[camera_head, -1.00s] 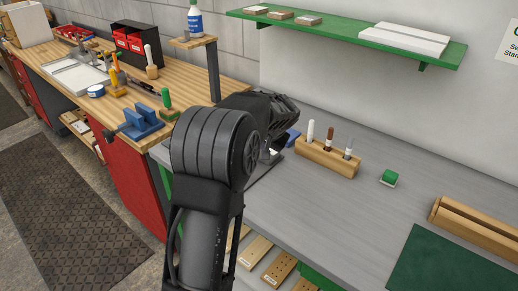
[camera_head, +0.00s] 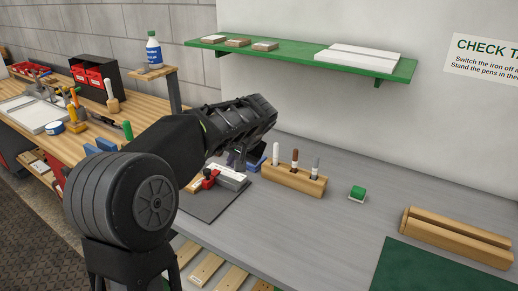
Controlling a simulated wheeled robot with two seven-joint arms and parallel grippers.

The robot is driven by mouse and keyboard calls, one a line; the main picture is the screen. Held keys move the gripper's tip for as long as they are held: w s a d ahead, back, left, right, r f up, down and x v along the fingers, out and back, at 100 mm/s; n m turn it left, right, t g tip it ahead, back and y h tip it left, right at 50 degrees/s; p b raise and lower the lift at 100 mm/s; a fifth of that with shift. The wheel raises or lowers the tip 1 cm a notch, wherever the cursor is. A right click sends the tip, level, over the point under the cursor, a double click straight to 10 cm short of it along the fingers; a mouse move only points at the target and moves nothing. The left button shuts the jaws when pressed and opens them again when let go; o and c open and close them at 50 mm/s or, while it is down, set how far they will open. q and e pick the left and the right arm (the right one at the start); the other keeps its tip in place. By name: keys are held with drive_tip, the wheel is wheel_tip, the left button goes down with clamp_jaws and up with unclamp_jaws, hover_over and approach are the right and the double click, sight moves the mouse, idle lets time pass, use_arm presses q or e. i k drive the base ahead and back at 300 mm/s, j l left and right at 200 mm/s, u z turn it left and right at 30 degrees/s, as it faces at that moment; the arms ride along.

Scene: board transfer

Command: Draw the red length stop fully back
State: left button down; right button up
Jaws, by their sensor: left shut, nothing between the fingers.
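The red length stop (camera_head: 210,179) shows as a small red part on a fixture with a pale grey block (camera_head: 230,178), on a dark plate (camera_head: 212,204) on the grey bench. My left arm crosses in front of the fixture's left side and hides part of it. My left gripper (camera_head: 238,160) hangs from the wrist just above and behind the pale block, above and to the right of the red stop. Its fingers are small and dark here. It is shut and empty. Whether it touches the fixture I cannot tell. My right gripper is out of view.
A wooden pen holder (camera_head: 292,182) with three pens stands right of the fixture. A green shelf (camera_head: 300,57) hangs above. The bench middle is clear.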

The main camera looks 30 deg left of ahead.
sight(207, 183)
drive_tip(key=k, duration=1)
